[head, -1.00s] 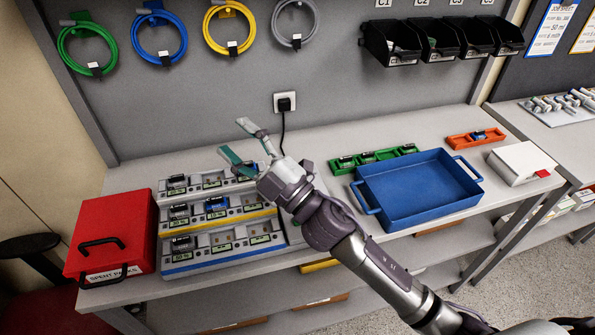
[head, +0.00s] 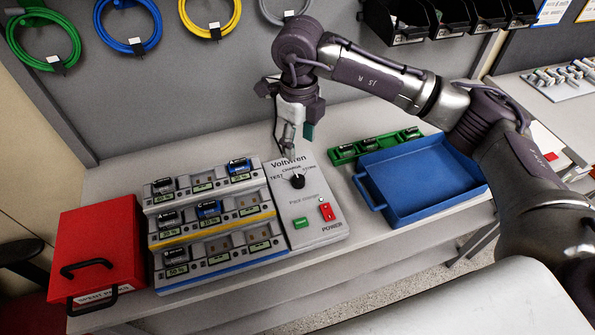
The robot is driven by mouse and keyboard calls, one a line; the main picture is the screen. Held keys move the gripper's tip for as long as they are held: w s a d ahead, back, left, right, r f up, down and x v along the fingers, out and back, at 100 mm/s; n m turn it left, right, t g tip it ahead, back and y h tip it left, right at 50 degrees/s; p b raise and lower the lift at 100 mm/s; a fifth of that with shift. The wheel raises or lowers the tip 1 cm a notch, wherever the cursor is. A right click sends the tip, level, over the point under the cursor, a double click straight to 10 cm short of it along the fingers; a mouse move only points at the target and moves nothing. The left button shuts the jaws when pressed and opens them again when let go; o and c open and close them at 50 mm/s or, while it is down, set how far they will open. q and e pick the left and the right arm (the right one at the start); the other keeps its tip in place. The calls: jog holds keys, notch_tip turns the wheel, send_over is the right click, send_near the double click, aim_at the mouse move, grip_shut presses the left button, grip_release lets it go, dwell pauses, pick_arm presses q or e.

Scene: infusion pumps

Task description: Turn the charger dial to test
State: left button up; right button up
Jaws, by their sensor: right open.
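The dial's white mark appears to point up, toward CHARGE. My right gripper (head: 297,142) is open and points down just above and behind the dial, with clear space to it as far as I can tell. One finger is partly hidden behind the other parts of the hand. My left gripper is not in view.
The tiered charger bays (head: 212,218) with several packs stand left of the panel. A red spent-packs box (head: 98,243) is at the far left. A blue tray (head: 420,184) and a green rack (head: 375,146) lie to the right. A red power switch (head: 326,212) and green button (head: 301,223) are below the dial.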

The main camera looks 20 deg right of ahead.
aim_at(298, 178)
notch_tip(298, 178, down, 11)
jog(key=p, duration=0.3)
jog(key=shift+f+p, duration=0.3)
jog(key=shift+f, duration=0.35)
grip_shut()
jog(key=shift+f+n+b, duration=0.1)
jog(key=shift+n+b, duration=0.3)
jog(key=shift+b, duration=0.35)
jog(key=n+b, duration=0.6)
jog(key=b, duration=0.3)
jog(key=shift+n+b, duration=1.1)
jog(key=shift+r, duration=0.25)
grip_release()
